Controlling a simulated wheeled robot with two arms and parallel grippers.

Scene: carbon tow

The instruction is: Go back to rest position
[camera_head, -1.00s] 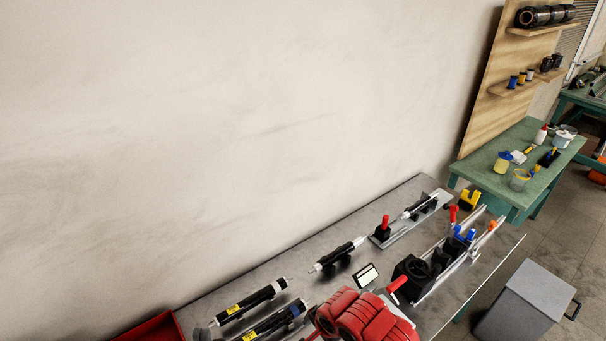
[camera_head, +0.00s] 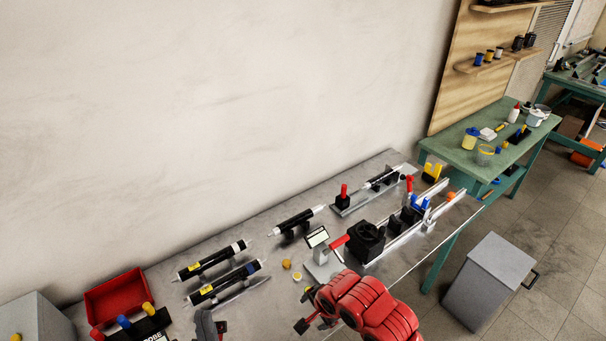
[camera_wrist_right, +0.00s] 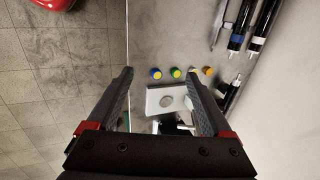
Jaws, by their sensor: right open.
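My right gripper (camera_head: 307,309) is at the end of the red arm over the front part of the grey bench in the head view. In the right wrist view its two dark fingers (camera_wrist_right: 161,76) are spread apart with nothing held between them. Beneath them are a pale plate with a round disc (camera_wrist_right: 167,101) and small coloured caps (camera_wrist_right: 175,72). My left gripper (camera_head: 207,325) shows as a dark grey shape at the bottom of the head view, left of the red arm. It is cut off by the picture edge, so its jaws are unclear.
The bench (camera_head: 262,224) runs along a wall. It carries black tubes on stands (camera_head: 222,283), a red bin (camera_head: 115,296), a rail fixture with a black block (camera_head: 365,241) and a small display (camera_head: 317,237). A grey cabinet (camera_head: 488,281) stands on the floor at right, near a green table (camera_head: 478,158).

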